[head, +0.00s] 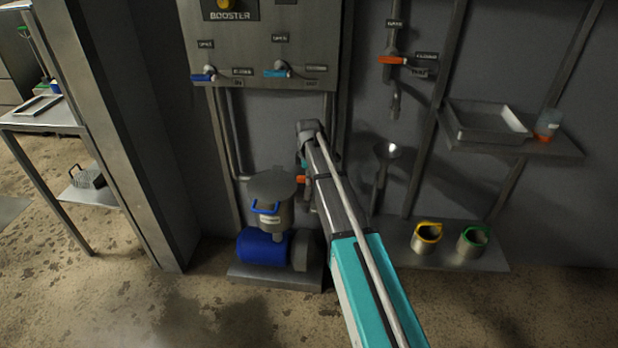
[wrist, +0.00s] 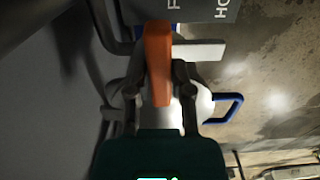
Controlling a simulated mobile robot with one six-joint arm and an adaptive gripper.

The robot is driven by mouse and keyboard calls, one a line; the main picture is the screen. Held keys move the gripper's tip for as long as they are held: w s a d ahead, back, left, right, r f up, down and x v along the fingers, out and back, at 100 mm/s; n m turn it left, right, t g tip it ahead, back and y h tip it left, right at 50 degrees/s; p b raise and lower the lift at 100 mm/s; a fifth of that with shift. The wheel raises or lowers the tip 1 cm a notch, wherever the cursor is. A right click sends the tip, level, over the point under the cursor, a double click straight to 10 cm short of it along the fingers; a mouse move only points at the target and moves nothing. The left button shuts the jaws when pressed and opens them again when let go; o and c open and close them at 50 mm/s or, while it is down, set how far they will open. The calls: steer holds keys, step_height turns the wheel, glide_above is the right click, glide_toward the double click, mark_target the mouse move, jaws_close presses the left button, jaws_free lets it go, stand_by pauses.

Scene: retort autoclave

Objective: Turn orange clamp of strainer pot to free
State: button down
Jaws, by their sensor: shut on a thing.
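The strainer pot (head: 277,212) is a grey metal pot with a flat lid and a blue handle, standing low by the wall in the head view. The orange clamp (head: 301,179) shows as a small patch at the pot's right side, beside my arm. In the wrist view the orange clamp (wrist: 157,45) is a long bar running away from me between the fingers of my gripper (wrist: 160,78). The gripper is shut on it. The pot's blue handle (wrist: 232,106) is to the right there. In the head view my arm hides most of the gripper.
A blue pump motor (head: 262,246) sits below the pot. A panel (head: 262,55) with blue-handled valves is above, and an orange-handled valve (head: 392,60) is at its right. Yellow-rimmed (head: 426,240) and green-rimmed (head: 472,243) pots stand right. The front floor is clear.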

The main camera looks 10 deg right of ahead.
stand_by(0.3)
steer(key=c, duration=0.5)
jaws_free()
steer(key=shift+m, duration=0.4)
